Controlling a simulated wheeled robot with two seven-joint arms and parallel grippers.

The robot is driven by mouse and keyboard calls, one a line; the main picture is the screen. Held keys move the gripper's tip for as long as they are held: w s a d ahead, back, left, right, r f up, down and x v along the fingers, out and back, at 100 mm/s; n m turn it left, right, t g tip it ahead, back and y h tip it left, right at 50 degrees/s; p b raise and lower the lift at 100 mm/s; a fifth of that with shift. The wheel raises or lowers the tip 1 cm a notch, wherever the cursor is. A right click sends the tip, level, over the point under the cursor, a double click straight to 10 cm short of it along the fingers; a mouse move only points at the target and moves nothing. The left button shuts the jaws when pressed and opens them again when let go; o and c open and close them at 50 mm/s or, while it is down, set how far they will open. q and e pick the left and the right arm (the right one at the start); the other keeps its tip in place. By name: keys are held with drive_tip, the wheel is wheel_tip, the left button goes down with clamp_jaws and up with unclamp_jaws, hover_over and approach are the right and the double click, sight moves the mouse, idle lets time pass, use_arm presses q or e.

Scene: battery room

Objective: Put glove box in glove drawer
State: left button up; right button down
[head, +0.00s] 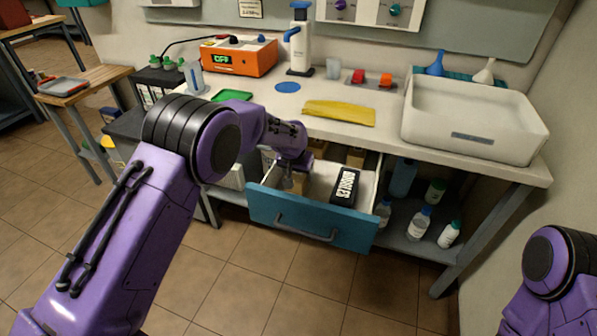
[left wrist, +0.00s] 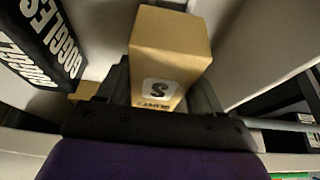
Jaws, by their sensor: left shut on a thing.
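The glove box (left wrist: 170,45), a brown cardboard box with a white "S" label and partly readable lettering, sits between the fingers of my left gripper (left wrist: 160,92) in the left wrist view. In the head view my left gripper (head: 293,178) reaches down into the left part of an open drawer with a blue front (head: 290,218); the held box is mostly hidden there. The gripper is shut on the box. I cannot tell whether the box touches the drawer floor. My right gripper is outside the view.
A black goggles box (head: 345,187) lies in the drawer, right of my gripper; it also shows in the left wrist view (left wrist: 40,45). Brown boxes (head: 356,157) are at the drawer's back. Bottles (head: 420,222) stand on the shelf to the right. The worktop holds a white tray (head: 470,138).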

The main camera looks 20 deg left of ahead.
use_arm(q)
drive_tip(key=shift+f, duration=0.55)
drive_tip(key=o, duration=1.1)
drive_tip(key=shift+o, duration=0.2)
drive_tip(key=v, duration=1.3)
drive_tip(key=shift+w+r, duration=0.15)
drive_tip(key=shift+w, duration=0.1)
